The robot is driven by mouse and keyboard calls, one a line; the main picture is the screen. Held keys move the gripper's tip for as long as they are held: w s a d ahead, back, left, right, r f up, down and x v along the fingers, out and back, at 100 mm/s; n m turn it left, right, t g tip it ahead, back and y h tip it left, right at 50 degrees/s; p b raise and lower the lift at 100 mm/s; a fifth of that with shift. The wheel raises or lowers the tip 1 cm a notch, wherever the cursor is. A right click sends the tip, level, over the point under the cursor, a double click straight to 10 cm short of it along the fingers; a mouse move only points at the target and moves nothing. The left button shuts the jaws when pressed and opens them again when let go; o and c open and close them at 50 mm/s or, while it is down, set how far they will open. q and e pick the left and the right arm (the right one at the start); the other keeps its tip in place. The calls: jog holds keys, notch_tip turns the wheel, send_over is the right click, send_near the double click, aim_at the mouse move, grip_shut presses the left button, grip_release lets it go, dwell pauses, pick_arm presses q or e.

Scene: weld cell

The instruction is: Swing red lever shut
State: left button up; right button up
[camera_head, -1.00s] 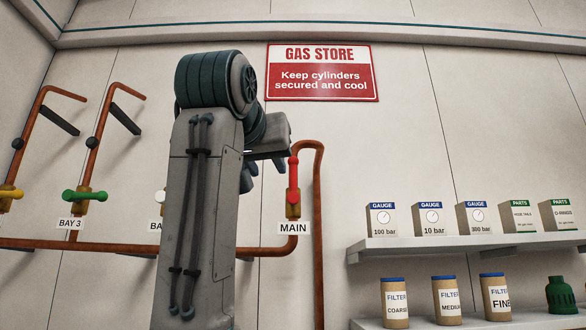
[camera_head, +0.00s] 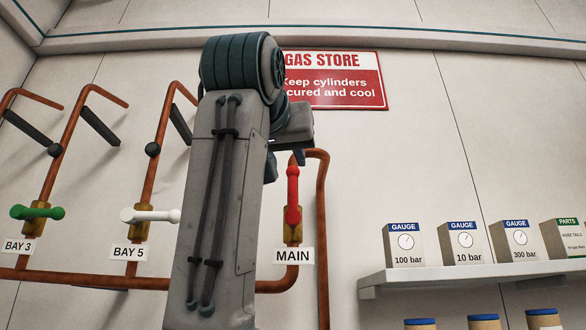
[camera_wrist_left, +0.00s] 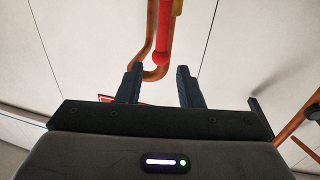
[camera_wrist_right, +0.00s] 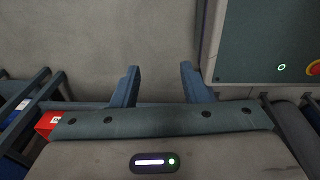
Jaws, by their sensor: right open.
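The red lever (camera_head: 293,192) stands upright, in line with the copper pipe, on the brass valve (camera_head: 292,228) above the MAIN label. My left gripper (camera_head: 284,166) is beside the lever's upper end in the head view, partly hidden by my own arm. In the left wrist view the lever (camera_wrist_left: 164,40) hangs into the picture from the top. Its rounded end is close to the gap between the open fingers (camera_wrist_left: 160,86), with no clear contact. My right gripper (camera_wrist_right: 157,84) is open and empty, away from the lever; it does not show in the head view.
A green lever (camera_head: 37,212) and a white lever (camera_head: 150,216) lie sideways on the pipes at left. A copper pipe (camera_head: 322,240) runs down close right of the lever. A shelf (camera_head: 470,276) with gauge boxes is at right. A red box (camera_wrist_right: 47,123) is near my right gripper.

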aim_at(291, 174)
pick_arm(q)
jog(key=w+p, duration=0.1)
jog(key=w, duration=0.1)
jog(key=w+d+p, duration=0.1)
jog(key=w, duration=0.2)
jog(key=shift+w+r, duration=0.15)
jog(key=w, duration=0.1)
jog(key=w+p, duration=0.1)
jog(key=shift+w+d+f, duration=0.2)
jog(key=shift+w+f, duration=0.05)
jog(key=shift+w, duration=0.15)
jog(key=shift+s, duration=0.3)
jog(key=c, duration=0.5)
grip_shut()
pick_arm(e)
jog(key=r, duration=0.2)
jog(key=s+r, duration=0.1)
jog(key=r, duration=0.1)
jog(key=shift+a, duration=0.15)
